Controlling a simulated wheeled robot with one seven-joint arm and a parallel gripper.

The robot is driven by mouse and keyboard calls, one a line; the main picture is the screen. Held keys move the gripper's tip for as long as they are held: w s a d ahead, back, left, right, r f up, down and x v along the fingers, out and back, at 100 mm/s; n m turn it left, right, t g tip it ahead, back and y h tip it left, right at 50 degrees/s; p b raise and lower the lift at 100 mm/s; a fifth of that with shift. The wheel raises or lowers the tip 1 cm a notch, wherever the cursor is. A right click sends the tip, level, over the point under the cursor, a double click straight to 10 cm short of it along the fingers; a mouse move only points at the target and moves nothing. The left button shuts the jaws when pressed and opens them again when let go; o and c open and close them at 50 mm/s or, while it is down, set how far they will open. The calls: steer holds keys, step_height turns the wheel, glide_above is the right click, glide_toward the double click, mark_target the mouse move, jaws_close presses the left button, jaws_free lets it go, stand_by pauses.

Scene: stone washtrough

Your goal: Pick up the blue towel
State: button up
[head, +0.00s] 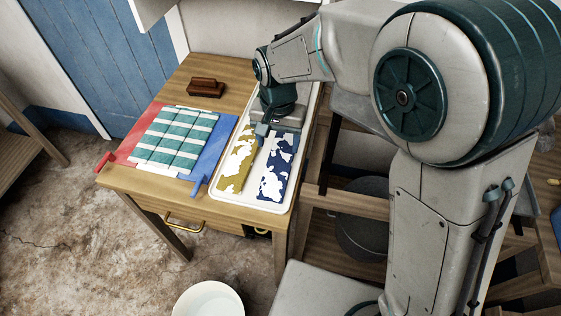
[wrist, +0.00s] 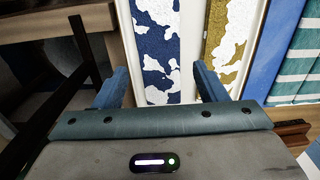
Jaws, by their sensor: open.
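The blue towel (head: 284,182), patterned with white patches, lies flat as a long strip in the right part of a white tray (head: 267,205) on the wooden table. In the wrist view the blue towel (wrist: 153,42) shows beyond and between my fingers. My gripper (head: 272,133) hangs over the tray near the far ends of the towels. It is open and empty; in the wrist view its two blue fingers (wrist: 163,84) stand apart. My wrist hides the far part of the tray in the head view. I cannot tell the exact height of the fingertips above the towel.
A mustard-and-white towel (head: 233,170) lies left of the blue one in the tray. Left of the tray, a green-and-white striped cloth (head: 172,139) lies between red (head: 128,137) and blue (head: 211,155) bars. A brown brush (head: 206,88) sits behind. A white basin (head: 209,302) is below.

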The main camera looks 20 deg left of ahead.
mark_target(279, 161)
steer(key=f, duration=0.7)
steer(key=shift+w+d+f, duration=0.1)
steer(key=shift+w+f, duration=0.1)
steer(key=shift+f, duration=0.1)
steer(key=c, duration=0.8)
